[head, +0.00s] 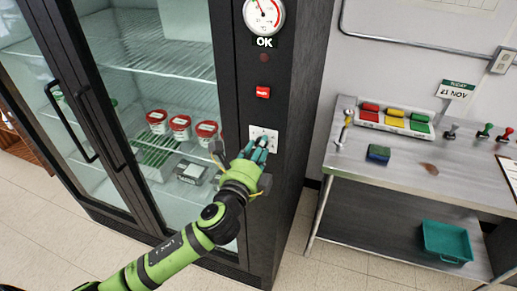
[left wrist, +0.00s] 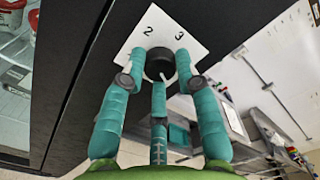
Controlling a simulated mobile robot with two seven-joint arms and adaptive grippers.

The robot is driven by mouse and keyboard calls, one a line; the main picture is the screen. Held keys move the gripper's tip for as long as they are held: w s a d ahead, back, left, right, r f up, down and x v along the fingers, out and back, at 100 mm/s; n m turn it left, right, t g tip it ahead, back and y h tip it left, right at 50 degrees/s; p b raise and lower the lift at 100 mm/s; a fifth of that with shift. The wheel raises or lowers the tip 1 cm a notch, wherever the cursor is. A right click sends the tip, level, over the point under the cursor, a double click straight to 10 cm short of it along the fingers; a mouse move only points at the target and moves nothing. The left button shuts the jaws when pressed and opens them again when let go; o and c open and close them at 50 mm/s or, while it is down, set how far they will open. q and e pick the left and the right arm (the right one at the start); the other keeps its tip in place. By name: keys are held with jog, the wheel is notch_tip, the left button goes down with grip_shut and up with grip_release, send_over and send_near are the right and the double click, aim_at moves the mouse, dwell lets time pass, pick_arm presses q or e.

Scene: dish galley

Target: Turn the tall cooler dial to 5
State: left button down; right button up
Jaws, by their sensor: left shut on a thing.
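The tall cooler (head: 226,70) is a dark cabinet with glass doors at the left and centre of the head view. Its dial (left wrist: 158,62) is a round black knob on a white plate (head: 262,131) low on the front panel. In the left wrist view the numerals 2 and 3 show on the plate (left wrist: 165,26); other numerals are hidden by the knob and fingers. My left gripper (head: 257,150) has its teal fingers around the knob and is shut on it. The knob's pointer setting cannot be read clearly. My right gripper is not in view.
Above the dial are a red switch (head: 263,92) and a round gauge (head: 263,14) marked OK. Tubs (head: 180,127) stand inside the cooler behind glass. A steel bench (head: 400,172) at the right holds coloured blocks and a sponge (head: 379,153). A teal bin (head: 446,242) sits on its lower shelf.

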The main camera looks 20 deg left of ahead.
pick_arm(q)
jog(key=shift+m, duration=0.5)
jog(key=shift+a, duration=0.1)
jog(key=c, duration=0.9)
grip_release()
jog(key=shift+r, duration=0.1)
jog(key=s, duration=1.2)
jog(key=shift+a, duration=0.25)
